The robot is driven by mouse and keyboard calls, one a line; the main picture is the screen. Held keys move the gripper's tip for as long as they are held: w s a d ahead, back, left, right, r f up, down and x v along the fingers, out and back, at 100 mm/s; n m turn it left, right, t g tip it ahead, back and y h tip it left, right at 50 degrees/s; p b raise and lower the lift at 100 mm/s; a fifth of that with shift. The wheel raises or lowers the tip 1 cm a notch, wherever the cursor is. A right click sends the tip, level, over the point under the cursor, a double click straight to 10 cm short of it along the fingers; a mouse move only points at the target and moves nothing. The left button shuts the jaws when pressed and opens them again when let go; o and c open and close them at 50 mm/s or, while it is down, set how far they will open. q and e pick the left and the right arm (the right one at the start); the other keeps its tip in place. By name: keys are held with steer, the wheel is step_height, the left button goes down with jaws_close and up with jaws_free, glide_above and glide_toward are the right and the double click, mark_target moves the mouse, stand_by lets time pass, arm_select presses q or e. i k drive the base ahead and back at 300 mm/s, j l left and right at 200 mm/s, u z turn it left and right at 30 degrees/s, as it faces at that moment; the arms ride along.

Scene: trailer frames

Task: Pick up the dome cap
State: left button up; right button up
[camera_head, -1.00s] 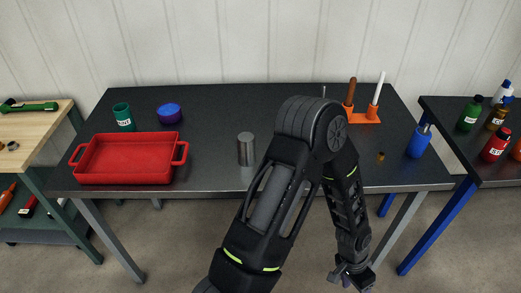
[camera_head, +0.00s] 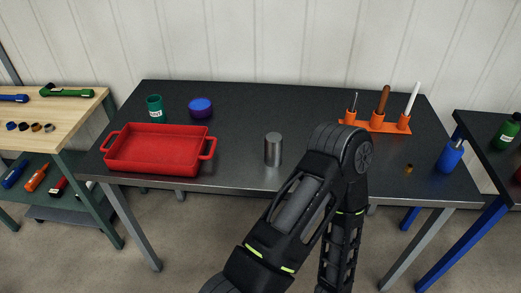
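No object is clearly recognisable as the dome cap. A small brass-brown piece (camera_head: 409,169) stands near the table's right front edge, too small to make out its shape. A round blue-purple piece (camera_head: 201,108) sits at the back left. A plain grey metal cylinder (camera_head: 273,149) stands upright near the front middle. One black arm of mine rises from the bottom, bends at its elbow over the table's front edge and runs down out of the picture. Neither gripper is in view.
The dark table (camera_head: 240,135) also holds a red tray (camera_head: 155,167) at left, a green cup (camera_head: 155,108), an orange tool holder (camera_head: 375,127) and a blue bottle (camera_head: 449,156). A wooden bench (camera_head: 75,115) stands left. My elbow hides part of the table front.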

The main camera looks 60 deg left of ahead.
mark_target(274, 141)
steer(key=u, duration=0.5)
steer(key=l+u, duration=0.15)
steer(key=u, duration=0.3)
steer(key=l+u, duration=0.1)
steer(key=u, duration=0.4)
steer(key=l+u, duration=0.1)
steer(key=u, duration=0.35)
steer(key=i, duration=0.05)
